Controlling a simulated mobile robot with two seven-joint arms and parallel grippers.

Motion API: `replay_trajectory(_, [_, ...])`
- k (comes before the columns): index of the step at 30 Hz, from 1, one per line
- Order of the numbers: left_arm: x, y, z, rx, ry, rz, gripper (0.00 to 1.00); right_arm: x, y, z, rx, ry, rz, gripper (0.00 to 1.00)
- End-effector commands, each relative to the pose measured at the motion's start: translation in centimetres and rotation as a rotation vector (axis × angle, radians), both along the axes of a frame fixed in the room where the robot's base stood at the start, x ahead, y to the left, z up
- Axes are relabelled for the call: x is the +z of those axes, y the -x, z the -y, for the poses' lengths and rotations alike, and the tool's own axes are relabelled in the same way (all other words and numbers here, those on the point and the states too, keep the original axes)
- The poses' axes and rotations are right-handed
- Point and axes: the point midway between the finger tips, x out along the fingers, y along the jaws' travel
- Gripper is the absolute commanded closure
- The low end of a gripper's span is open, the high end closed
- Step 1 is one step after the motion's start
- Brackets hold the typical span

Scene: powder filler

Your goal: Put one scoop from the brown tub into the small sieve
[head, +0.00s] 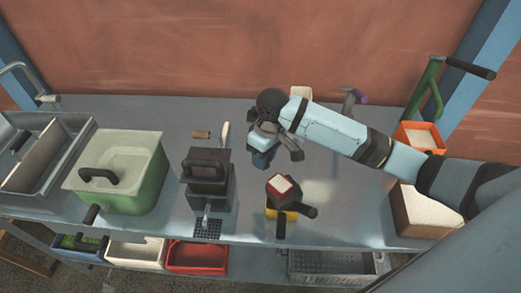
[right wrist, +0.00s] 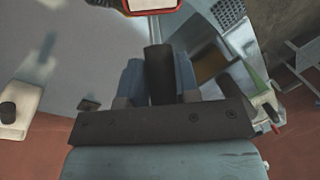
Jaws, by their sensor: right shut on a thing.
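My right gripper (head: 263,153) hangs over the middle of the bench, its blue fingers pointing down. In the right wrist view it is shut on a dark upright handle (right wrist: 159,72). Just beyond the fingers is a small red-rimmed vessel with a pale top (head: 283,184); it also shows in the wrist view (right wrist: 152,5). The brown tub (head: 407,212), filled with pale powder, stands at the right. My left gripper is not in view.
An orange tub of pale powder (head: 417,126) stands behind the brown one. A dark box with a handle (head: 208,185) and a green bin (head: 148,190) stand left. The bench is clear right of centre.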

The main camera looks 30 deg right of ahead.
Motion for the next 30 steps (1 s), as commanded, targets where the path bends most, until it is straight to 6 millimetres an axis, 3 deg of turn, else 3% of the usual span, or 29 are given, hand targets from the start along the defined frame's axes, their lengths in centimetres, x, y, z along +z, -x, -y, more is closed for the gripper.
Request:
replay_trajectory(11, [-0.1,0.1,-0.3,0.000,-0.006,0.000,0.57,-0.8,-0.7,2.6,-0.011,-0.549,-0.162,0.93])
replay_trajectory(13, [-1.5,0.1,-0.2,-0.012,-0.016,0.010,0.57,-2.0,-0.9,3.0,-0.008,-0.663,-0.188,0.93])
replay_trajectory(21, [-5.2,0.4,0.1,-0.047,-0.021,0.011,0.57,-3.1,-1.2,4.2,-0.002,-0.924,-0.263,0.93])
replay_trajectory(23, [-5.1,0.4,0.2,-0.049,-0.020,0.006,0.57,-3.4,-1.3,4.5,-0.008,-1.037,-0.299,0.93])
replay_trajectory(30, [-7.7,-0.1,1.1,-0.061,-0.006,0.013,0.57,-6.0,-1.7,5.5,-0.004,-1.491,-0.426,0.93])
